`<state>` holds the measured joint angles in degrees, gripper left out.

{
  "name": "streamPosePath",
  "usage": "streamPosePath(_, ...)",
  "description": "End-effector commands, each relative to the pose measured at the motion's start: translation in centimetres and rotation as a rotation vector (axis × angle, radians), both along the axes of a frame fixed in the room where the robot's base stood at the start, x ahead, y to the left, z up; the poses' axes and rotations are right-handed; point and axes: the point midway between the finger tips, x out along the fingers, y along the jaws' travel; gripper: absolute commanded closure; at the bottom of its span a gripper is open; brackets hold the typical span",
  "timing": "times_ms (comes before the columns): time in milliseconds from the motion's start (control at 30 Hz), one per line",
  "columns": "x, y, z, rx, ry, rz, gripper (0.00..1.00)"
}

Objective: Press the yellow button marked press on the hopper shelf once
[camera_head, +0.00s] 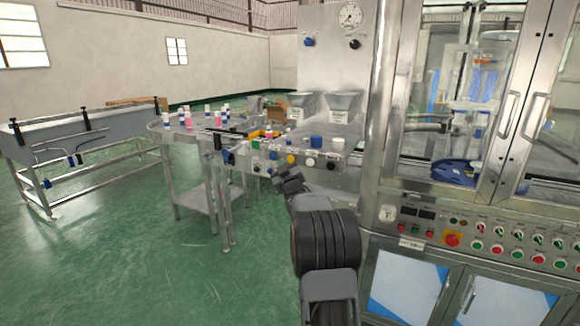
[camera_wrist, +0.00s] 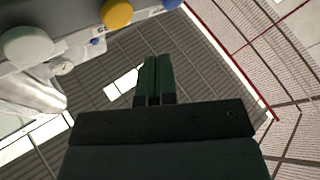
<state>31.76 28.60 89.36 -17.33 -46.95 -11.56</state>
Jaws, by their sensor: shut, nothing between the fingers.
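A round yellow button (camera_head: 291,159) sits on the front panel of the hopper shelf (camera_head: 322,145), between other coloured buttons. It also shows in the wrist view at the top edge as a yellow disc (camera_wrist: 117,13). Its marking cannot be read. My gripper (camera_head: 276,178) is just below and in front of the panel in the head view, small and dark. In the wrist view its two fingers (camera_wrist: 154,62) are together and empty, pointing up the picture, below and right of the yellow button and apart from it.
A white button (camera_wrist: 27,46) and a blue one (camera_wrist: 172,4) flank the yellow button. Two metal hoppers (camera_head: 342,105) stand above the shelf. A table with bottles (camera_head: 190,122) is left, and the steel machine cabinet (camera_head: 450,220) right.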

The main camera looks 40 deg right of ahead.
Motion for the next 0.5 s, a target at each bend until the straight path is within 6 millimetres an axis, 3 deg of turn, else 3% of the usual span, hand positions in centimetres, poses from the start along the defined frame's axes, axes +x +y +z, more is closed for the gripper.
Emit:
streamPosePath(200,-0.8,1.4,-0.2,0.0,0.0,0.0,1.0)
streamPosePath(500,-1.0,1.8,0.0,0.0,0.001,0.0,1.0)
